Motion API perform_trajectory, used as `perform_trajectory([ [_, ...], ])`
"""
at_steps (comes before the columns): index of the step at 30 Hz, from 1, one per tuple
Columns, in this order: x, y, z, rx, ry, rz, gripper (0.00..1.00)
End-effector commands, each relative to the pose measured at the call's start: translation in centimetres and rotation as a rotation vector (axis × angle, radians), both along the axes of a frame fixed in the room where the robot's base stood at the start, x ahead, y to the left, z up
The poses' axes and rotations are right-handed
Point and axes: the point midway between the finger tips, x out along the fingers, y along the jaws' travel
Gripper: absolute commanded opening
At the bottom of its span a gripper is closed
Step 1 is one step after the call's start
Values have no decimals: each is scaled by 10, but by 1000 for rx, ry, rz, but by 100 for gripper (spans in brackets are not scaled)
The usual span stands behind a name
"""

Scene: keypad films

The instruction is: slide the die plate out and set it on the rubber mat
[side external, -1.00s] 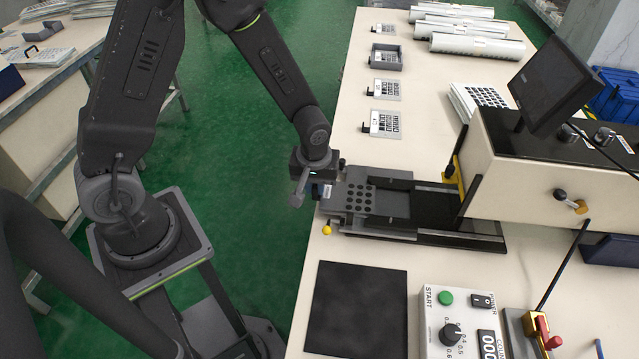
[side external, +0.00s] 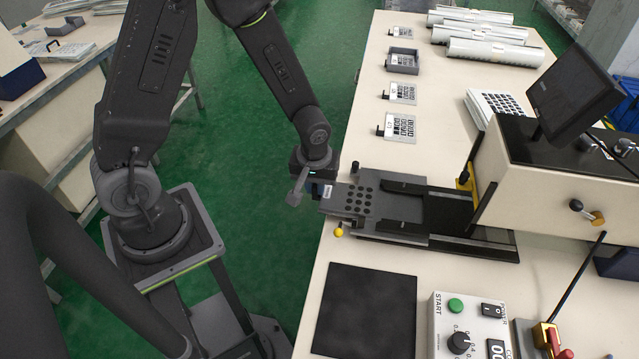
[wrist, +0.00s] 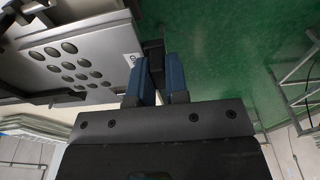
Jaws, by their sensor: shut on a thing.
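The die plate (side external: 366,198) is a grey plate with several round holes. It lies flat on the slide bed (side external: 403,206) in front of the press, its outer end sticking out past the bed toward my arm. My gripper (side external: 322,190) is at that outer end. In the wrist view, its blue fingers (wrist: 157,78) are shut on a dark tab at the end of the plate (wrist: 72,62). The tab is mostly hidden between the fingers. The rubber mat (side external: 367,310) is a black square, bare, on the bench in front of the slide bed.
A yellow knob (side external: 339,232) stands at the bed's near left corner. A control box (side external: 468,322) is right of the mat. Labelled plates (side external: 400,128) lie along the bench's left edge behind the bed. The press (side external: 560,170) is at right.

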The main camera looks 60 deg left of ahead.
Motion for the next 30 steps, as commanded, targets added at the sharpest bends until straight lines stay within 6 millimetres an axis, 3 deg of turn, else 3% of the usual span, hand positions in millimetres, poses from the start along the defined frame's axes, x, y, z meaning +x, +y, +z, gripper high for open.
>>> perform_trajectory([
  [13, -1, 2, 2, 0, -3, 1, 0],
  [30, -25, 26, 27, 0, -4, 3, 0],
])
